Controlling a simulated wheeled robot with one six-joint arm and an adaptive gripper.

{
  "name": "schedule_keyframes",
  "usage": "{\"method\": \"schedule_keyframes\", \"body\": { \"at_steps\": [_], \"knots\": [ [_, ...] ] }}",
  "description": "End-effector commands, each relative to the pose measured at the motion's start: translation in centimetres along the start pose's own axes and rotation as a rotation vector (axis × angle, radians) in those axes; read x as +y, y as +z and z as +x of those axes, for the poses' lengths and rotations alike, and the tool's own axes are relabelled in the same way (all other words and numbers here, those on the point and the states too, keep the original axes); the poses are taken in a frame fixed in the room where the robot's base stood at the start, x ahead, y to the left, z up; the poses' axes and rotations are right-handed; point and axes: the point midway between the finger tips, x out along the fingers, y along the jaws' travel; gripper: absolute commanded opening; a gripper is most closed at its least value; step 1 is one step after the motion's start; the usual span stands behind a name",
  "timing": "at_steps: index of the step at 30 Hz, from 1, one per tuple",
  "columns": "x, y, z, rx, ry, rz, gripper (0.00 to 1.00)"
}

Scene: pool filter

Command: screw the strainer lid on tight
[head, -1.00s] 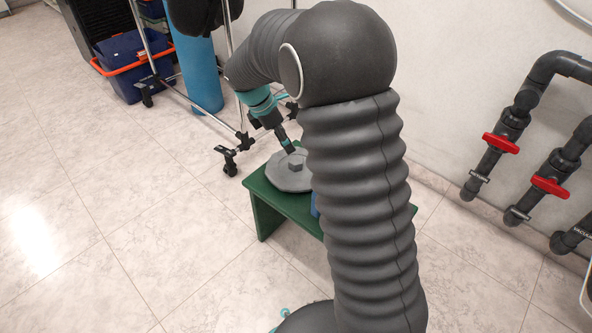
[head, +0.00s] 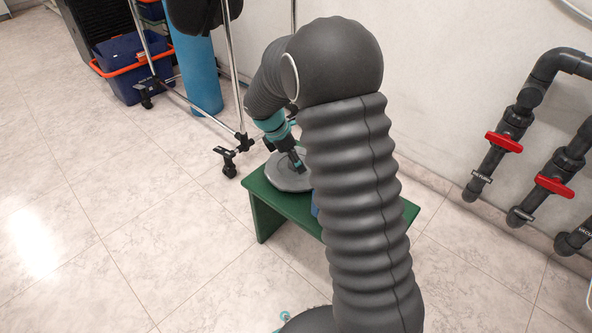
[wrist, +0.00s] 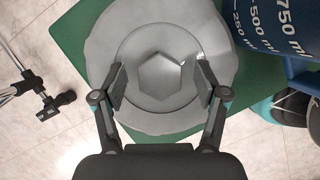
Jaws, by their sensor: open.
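The strainer lid (head: 284,176) is a grey disc lying on the green bench in the head view. In the wrist view the lid (wrist: 112,40) shows a raised hexagonal knob (wrist: 160,76) at its middle. My gripper (wrist: 160,88) is open, with one finger on each side of the knob and a gap on both sides. In the head view my gripper (head: 297,160) points down at the lid, and my arm hides part of the lid and bench. No strainer housing can be made out.
The green bench (head: 265,205) stands on a tiled floor. A blue measuring jug (wrist: 270,28) stands right of the lid. A wheeled chrome rack (head: 240,120) stands behind. Grey pipes with red valve handles (head: 504,143) run along the right wall.

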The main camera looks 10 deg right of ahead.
Motion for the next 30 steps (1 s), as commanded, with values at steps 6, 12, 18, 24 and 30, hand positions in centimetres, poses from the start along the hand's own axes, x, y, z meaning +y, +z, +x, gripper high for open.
{"method": "schedule_keyframes", "body": {
  "at_steps": [6,12,18,24,30],
  "knots": [
    [0.0,0.0,-0.1,0.0,0.001,0.0,0.48],
    [0.0,0.0,-0.1,0.0,0.0,0.0,0.0],
    [0.0,0.0,-0.1,0.0,0.001,0.0,0.0],
    [0.1,0.6,-1.4,0.001,0.004,0.001,0.0],
    [0.1,2.2,-5.3,0.0,0.006,0.002,0.0]
  ]
}}
